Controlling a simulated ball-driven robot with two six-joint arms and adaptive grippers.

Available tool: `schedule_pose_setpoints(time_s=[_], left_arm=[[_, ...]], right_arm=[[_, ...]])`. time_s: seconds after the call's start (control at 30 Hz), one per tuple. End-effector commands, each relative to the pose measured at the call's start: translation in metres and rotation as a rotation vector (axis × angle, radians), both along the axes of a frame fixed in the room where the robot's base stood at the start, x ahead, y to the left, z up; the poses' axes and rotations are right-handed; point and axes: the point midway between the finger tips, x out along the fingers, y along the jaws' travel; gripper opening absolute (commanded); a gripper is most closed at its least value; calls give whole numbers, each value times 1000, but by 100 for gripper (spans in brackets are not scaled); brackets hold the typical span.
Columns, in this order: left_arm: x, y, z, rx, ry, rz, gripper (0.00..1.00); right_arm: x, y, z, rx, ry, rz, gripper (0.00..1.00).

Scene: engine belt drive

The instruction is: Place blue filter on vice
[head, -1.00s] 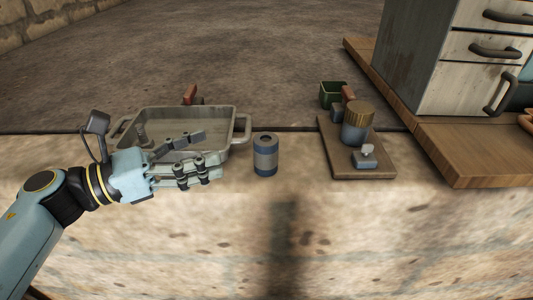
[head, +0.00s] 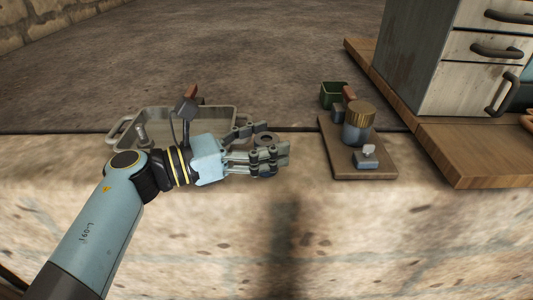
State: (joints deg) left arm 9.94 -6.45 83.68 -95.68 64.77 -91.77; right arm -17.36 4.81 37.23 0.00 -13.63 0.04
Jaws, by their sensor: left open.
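The blue filter (head: 264,138) is a short upright can, blue with a grey band, on the stone ledge right of the metal tray. Only its dark top and a bit of its base show now; the fingers hide most of its side. My left gripper (head: 274,146) is open around the filter, one finger behind it and the others across its front. Whether they touch it I cannot tell. A small blue-grey block with a pale top piece (head: 366,159) sits on the wooden board at the right; I cannot tell whether it is the vice. My right gripper is not in view.
The metal tray (head: 117,132) lies behind my left arm. The wooden board (head: 378,173) also holds a blue jar with a brown lid (head: 359,122). A green box (head: 333,93) stands behind it. The ledge between filter and board is clear.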

Motion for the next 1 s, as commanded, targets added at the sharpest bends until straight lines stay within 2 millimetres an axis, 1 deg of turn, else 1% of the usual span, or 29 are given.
schedule_pose_setpoints(time_s=[0.1,0.13,0.6,0.63,0.87,1.0], left_arm=[[0,0,0,0,0,0,68],[0,0,0,0,0,0,66],[0,1,0,0,0,0,4],[0,1,0,0,0,0,1],[0,1,1,0,-1,0,1],[2,4,5,0,-1,1,1]], right_arm=[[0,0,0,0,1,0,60],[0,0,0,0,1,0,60],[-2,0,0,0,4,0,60],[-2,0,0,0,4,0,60],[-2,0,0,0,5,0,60],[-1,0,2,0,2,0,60]])
